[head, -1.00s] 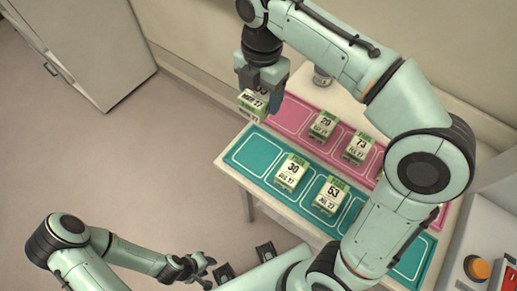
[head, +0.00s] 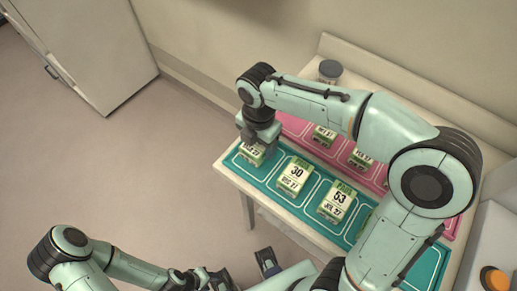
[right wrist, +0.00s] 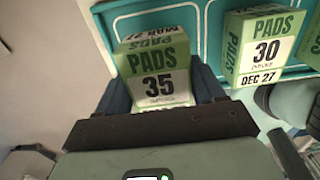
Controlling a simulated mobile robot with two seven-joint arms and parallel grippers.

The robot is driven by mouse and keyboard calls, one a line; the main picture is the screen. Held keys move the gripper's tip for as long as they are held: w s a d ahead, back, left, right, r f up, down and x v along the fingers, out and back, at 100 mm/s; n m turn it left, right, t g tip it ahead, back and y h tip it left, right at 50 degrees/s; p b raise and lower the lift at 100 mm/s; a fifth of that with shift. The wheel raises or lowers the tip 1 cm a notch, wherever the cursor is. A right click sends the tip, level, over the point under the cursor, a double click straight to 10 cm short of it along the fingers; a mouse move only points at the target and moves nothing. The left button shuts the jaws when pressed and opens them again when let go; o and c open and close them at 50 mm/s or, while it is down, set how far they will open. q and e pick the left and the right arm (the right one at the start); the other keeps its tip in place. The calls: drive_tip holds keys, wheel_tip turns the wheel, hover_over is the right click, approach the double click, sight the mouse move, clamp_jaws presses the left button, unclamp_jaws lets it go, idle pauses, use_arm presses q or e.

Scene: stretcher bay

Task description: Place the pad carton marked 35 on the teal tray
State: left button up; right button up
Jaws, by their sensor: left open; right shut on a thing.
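The green and white pad carton marked 35 (right wrist: 158,78) is between the fingers of my right gripper (head: 258,142). In the head view the carton (head: 252,154) is at the leftmost outlined space of the teal tray (head: 232,160), mostly hidden under the gripper. I cannot tell whether its base touches the tray. My right gripper is shut on it. My left gripper (head: 245,269) is open and empty, low at the bottom of the head view, away from the table.
The carton marked 30 (head: 295,177) stands just right of the held one, then the carton marked 53 (head: 338,202). A pink tray (head: 293,124) with more cartons lies behind, partly hidden by my right arm. A dark-lidded jar (head: 330,71) stands at the back.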

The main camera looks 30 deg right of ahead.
sight(259, 150)
drive_tip(key=shift+f, duration=1.6)
drive_tip(key=shift+f, duration=0.15)
drive_tip(key=o, duration=1.2)
wheel_tip(259, 150, up, 12)
drive_tip(key=shift+r+p, duration=0.2)
drive_tip(key=shift+p, duration=0.75)
drive_tip(key=shift+f, duration=0.1)
